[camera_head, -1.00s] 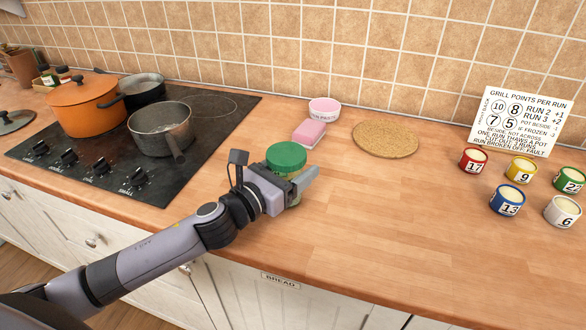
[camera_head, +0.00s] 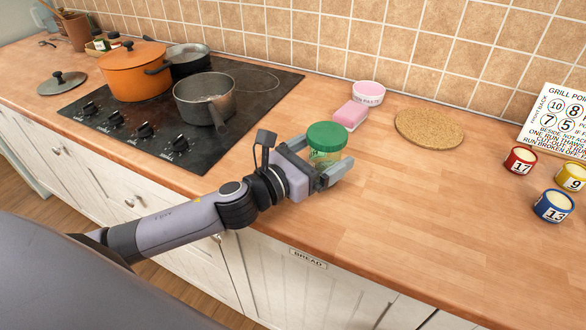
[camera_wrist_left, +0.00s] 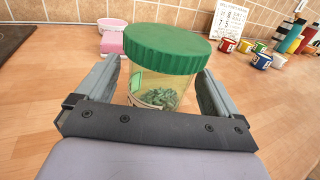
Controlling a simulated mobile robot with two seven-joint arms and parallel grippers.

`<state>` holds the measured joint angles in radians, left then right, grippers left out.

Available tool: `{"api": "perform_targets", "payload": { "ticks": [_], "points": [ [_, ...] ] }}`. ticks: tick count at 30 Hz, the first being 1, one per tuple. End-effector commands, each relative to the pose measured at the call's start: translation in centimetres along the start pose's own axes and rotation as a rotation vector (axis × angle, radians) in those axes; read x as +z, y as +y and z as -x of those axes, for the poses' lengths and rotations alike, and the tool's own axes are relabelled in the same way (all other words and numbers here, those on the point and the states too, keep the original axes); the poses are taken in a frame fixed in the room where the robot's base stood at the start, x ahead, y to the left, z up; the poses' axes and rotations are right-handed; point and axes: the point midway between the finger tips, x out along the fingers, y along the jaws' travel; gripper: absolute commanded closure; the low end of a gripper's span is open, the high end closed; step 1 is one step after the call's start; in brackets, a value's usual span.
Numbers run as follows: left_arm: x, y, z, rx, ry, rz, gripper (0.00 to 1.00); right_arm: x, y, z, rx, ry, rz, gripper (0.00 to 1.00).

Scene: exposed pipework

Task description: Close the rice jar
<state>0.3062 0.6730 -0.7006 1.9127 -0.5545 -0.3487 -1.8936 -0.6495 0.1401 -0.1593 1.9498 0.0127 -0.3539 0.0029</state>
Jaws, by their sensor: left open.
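A clear jar (camera_head: 327,160) with a ribbed green lid (camera_head: 327,136) stands on the wooden worktop. In the left wrist view, the jar (camera_wrist_left: 158,88) shows a pale label and small grey-green bits at the bottom; I cannot see rice. The lid (camera_wrist_left: 165,46) sits on the jar's top; I cannot tell whether it is screwed tight. My left gripper (camera_head: 328,155) is open, with one finger on each side of the jar, below the lid. In the wrist view, gaps show between the fingers and the jar. My right gripper is not in view.
A pink sponge (camera_head: 350,115), a pink-white bowl (camera_head: 368,94) and a round cork mat (camera_head: 430,128) lie behind the jar. The hob (camera_head: 165,137) with pots is left. Numbered tins (camera_head: 554,206) stand right. The worktop between jar and tins is clear.

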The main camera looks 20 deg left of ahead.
Motion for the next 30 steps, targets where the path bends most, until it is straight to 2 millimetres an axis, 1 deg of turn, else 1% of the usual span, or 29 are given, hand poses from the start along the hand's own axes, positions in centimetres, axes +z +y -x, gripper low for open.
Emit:
{"api": "perform_targets", "payload": {
  "ticks": [1,6,10,15,21,30],
  "points": [
    [-0.3,0.1,1.1,0.0,0.002,-0.002,0.05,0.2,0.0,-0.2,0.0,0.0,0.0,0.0],
    [-0.3,0.0,4.2,0.0,0.003,-0.001,0.05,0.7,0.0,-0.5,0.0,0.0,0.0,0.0],
    [-0.3,0.0,6.2,-0.001,0.002,-0.001,0.05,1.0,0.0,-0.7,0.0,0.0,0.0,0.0],
    [-0.2,0.1,8.0,0.001,0.0,-0.001,0.05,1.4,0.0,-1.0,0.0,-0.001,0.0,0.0],
    [0.0,0.0,9.0,-0.001,-0.001,0.0,0.05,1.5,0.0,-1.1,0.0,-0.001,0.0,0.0],
    [0.1,0.0,9.2,0.0,-0.002,0.0,0.05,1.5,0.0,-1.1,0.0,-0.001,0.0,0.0]
  ]
}}
